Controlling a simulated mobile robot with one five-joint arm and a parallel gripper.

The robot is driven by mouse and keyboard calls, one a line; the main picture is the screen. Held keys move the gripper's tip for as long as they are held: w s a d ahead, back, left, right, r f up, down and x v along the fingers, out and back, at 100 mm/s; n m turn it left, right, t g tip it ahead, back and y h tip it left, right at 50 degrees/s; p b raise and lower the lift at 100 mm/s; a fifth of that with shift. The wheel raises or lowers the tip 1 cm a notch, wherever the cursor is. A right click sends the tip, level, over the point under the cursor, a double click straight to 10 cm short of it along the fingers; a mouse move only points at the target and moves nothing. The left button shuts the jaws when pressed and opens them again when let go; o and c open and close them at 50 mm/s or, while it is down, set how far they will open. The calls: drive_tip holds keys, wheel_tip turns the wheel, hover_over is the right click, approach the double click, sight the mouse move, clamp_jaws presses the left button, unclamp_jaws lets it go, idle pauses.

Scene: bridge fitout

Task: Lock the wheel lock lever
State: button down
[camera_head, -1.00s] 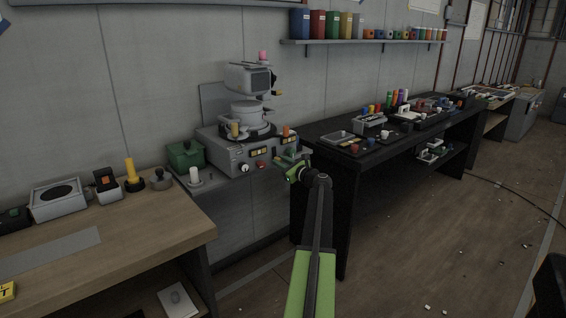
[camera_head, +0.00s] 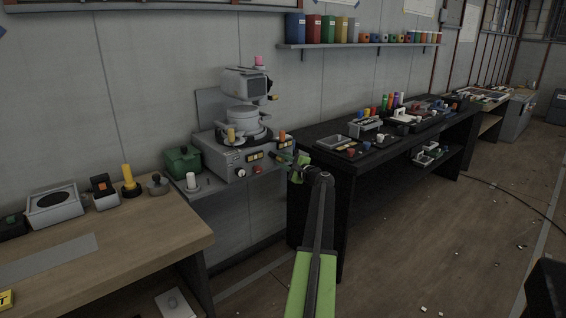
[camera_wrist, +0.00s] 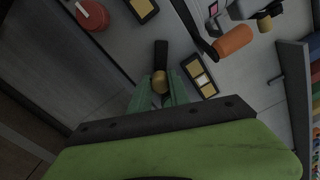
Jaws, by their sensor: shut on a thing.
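A dark lever with a brass-coloured knob (camera_wrist: 159,82) stands out from the front panel of the grey console (camera_head: 222,158). In the wrist view the knob sits between the two green fingers of my gripper (camera_wrist: 158,92), which is shut on it. The lever's dark arm (camera_wrist: 161,52) runs up the picture from the knob. In the head view my gripper (camera_head: 289,161) is at the right end of the console front, and its fingers and the lever's end are small and partly hidden there.
An orange handle (camera_wrist: 235,40) and a red knob with a white mark (camera_wrist: 92,14) are near the lever. Yellow-faced panel parts (camera_wrist: 200,77) sit close by. A black workbench (camera_head: 325,160) stands right of the console, a wooden bench (camera_head: 120,235) left. The right floor is mostly clear.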

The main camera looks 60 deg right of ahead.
drive_tip(key=shift+s+d+r+n+p, duration=0.1)
drive_tip(key=shift+d+r+n+p, duration=0.15)
drive_tip(key=shift+n, duration=0.65)
drive_tip(key=shift+s+d+r+n+p, duration=0.1)
drive_tip(key=shift+r+n+p, duration=0.2)
drive_tip(key=shift+n, duration=0.6)
drive_tip(key=c, duration=1.2)
unclamp_jaws()
drive_tip(key=v, duration=1.7)
